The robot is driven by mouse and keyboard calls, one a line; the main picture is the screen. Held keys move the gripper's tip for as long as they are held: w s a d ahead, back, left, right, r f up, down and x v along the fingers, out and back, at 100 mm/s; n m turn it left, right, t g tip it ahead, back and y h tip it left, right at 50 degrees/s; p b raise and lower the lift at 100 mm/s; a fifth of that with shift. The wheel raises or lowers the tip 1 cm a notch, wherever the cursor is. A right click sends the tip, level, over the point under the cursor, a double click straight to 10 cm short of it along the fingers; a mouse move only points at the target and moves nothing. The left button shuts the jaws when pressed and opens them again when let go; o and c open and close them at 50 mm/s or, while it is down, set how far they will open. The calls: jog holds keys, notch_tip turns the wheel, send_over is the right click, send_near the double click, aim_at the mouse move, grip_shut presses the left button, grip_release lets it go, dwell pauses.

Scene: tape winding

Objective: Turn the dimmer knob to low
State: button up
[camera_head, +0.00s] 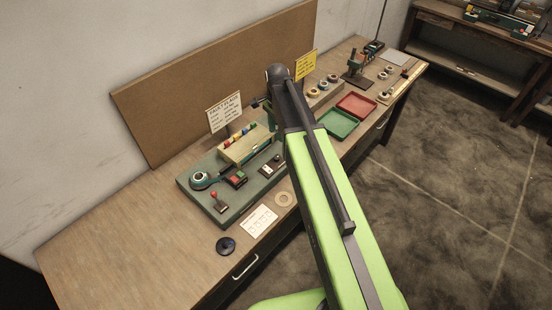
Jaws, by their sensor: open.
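My gripper (262,103) is mostly hidden behind the dark wrist at the far end of my green arm. Only small dark parts show, left of the wrist, above the back of the bench. It is open and appears empty, apart from the controls. A grey-green control board (190,184) lies on the bench, left of my arm. I cannot tell for sure which part is the dimmer knob. A separate dark round disc (226,245) lies on the bench in front. Their settings are too small to read.
The board also carries a red-tipped lever (216,198), a red-and-dark switch box (236,179) and a small wooden rack (246,146). A sign (224,112) stands behind. Green (338,124) and red (357,105) trays lie right of my arm. The bench's left end is clear.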

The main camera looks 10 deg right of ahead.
aim_at(277, 157)
notch_tip(277, 157, down, 14)
jog(key=b, duration=1.2)
jog(key=shift+s, duration=0.1)
jog(key=shift+r, duration=0.15)
grip_shut()
